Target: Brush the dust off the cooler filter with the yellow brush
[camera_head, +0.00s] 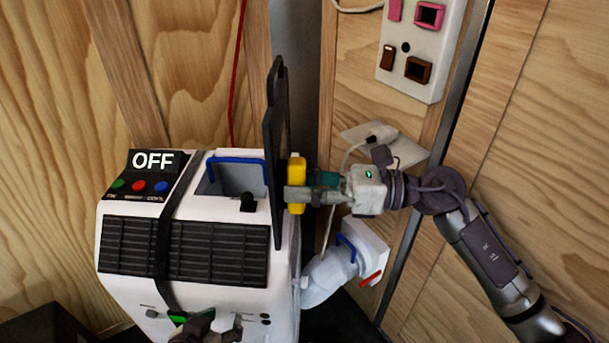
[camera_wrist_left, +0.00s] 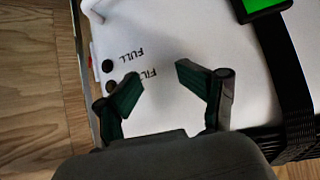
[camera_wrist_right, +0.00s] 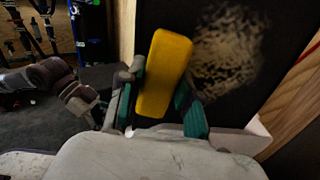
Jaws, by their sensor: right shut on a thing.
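The cooler filter (camera_head: 275,150) is a thin dark panel standing upright at the right side of the white cooler (camera_head: 215,215). In the right wrist view, the dark filter (camera_wrist_right: 285,35) carries a tan patch of dust (camera_wrist_right: 226,52). My right gripper (camera_head: 300,192) is shut on the yellow brush (camera_head: 297,170), which is close against the filter's right face; contact cannot be told for certain. The brush (camera_wrist_right: 165,70) shows between the fingers in the right wrist view, left of the dust. My left gripper (camera_head: 212,322) is open and empty at the cooler's lower front; its fingers (camera_wrist_left: 165,95) show apart.
The cooler has an OFF display (camera_head: 153,161), coloured buttons, black vents and a blue handle (camera_head: 236,160). A white pipe (camera_head: 328,275) sticks out on its right. A wall panel with switches (camera_head: 420,50) is above my right arm. Wooden walls stand close behind.

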